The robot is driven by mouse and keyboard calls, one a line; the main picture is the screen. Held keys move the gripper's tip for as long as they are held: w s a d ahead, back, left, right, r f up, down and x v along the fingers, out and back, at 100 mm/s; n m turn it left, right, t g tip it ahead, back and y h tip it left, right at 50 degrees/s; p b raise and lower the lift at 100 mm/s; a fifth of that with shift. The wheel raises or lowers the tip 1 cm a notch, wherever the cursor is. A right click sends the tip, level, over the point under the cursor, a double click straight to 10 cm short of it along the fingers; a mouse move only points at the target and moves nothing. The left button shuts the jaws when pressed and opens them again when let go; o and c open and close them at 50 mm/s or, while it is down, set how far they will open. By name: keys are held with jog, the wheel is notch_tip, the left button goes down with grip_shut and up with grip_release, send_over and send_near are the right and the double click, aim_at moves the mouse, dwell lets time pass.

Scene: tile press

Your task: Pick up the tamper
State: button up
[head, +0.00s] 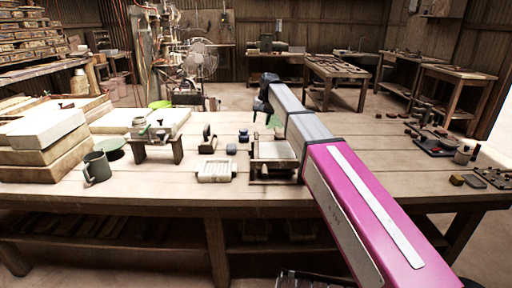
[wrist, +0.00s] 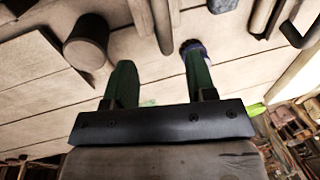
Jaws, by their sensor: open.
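I cannot tell for certain which object is the tamper. A small dark upright piece (head: 208,139) stands on the workbench left of my arm, and two small dark blue pieces (head: 243,136) stand between it and my arm. My gripper (head: 275,121) hangs above the bench, just behind a box-like frame (head: 273,161). In the wrist view its two green fingers (wrist: 157,78) are apart with bare planks between them. A blue, dark-topped piece (wrist: 189,47) shows at the tip of the right finger, partly hidden by it. A grey-brown cylinder (wrist: 87,40) lies beyond the left finger.
A grey-green mug (head: 96,168), a small stand (head: 157,138) and stacked slabs (head: 42,142) occupy the left. Small dark tools (head: 433,144) lie at the right. Bare planks show right of my arm.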

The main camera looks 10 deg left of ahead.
jog(key=f, duration=0.2)
jog(key=a+f, duration=0.1)
jog(key=f, duration=0.2)
jog(key=shift+f, duration=0.15)
jog(key=shift+s+a+f, duration=0.15)
jog(key=shift+a+f, duration=0.1)
jog(key=shift+f, duration=0.6)
jog(key=shift+s+a+f, duration=0.15)
jog(key=shift+a+f, duration=0.1)
jog(key=shift+f, duration=0.65)
jog(key=shift+s+a+f, duration=0.15)
jog(key=shift+a+f, duration=0.1)
jog(key=shift+f, duration=0.6)
jog(key=shift+c, duration=0.3)
grip_shut()
